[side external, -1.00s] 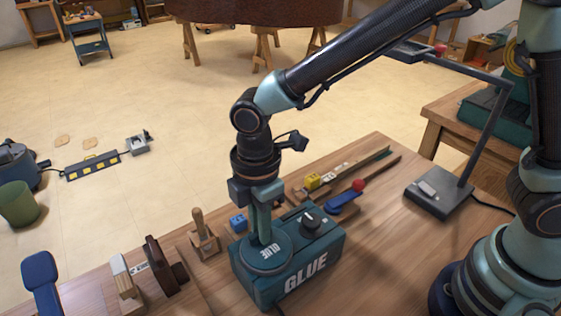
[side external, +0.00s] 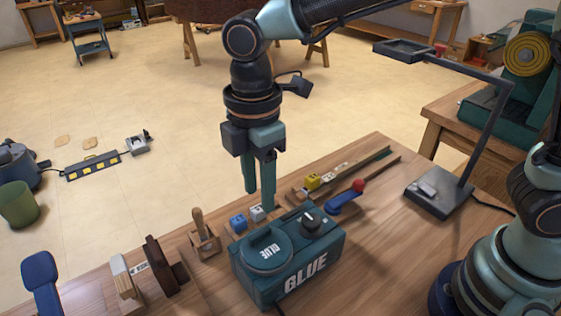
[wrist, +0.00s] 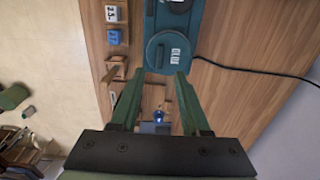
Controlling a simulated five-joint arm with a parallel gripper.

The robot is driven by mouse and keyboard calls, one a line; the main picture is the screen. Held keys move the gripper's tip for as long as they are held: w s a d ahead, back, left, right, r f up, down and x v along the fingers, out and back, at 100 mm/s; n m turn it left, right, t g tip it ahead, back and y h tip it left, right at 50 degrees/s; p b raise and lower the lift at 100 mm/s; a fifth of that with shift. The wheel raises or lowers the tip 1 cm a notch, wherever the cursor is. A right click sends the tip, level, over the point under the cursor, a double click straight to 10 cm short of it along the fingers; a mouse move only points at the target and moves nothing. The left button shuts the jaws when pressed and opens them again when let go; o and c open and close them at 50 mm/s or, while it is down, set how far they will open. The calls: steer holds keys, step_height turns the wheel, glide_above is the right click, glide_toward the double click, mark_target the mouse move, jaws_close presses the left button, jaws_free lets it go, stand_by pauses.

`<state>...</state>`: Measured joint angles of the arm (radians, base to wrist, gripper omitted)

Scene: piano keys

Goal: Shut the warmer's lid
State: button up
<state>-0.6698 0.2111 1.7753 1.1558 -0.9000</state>
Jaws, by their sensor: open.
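The glue warmer (side external: 310,262) is a dark teal box marked GLUE on the bench. Its round teal lid (side external: 265,250) lies flat on the left part of the top, over the pot opening, and looks shut. A dark dial sits beside it. In the wrist view the lid (wrist: 168,50) shows just beyond the fingertips. My gripper (side external: 259,197) hangs above and behind the lid in the side view, fingers pointing down, apart from it. It is open with nothing between the fingers (wrist: 168,78).
Blue and white blocks (side external: 238,223) stand behind the warmer. A wooden stand with a peg (side external: 205,238) and planes are to the left. A blue-handled tool with a red knob (side external: 345,200) and a lamp base (side external: 440,192) are to the right. A cord (wrist: 250,72) trails from the warmer.

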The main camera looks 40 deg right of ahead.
steer(key=shift+r, duration=1.6)
steer(key=shift+d, duration=0.1)
steer(key=s+d+r+m+t, duration=0.1)
steer(key=d+m+t, duration=0.1)
steer(key=d+m, duration=0.7)
steer(key=s+d+r+m+t, duration=0.1)
steer(key=s+d+m+t, duration=0.1)
steer(key=d+m, duration=0.7)
steer(key=shift+d+t, duration=0.8)
steer(key=shift+d, duration=2.6)
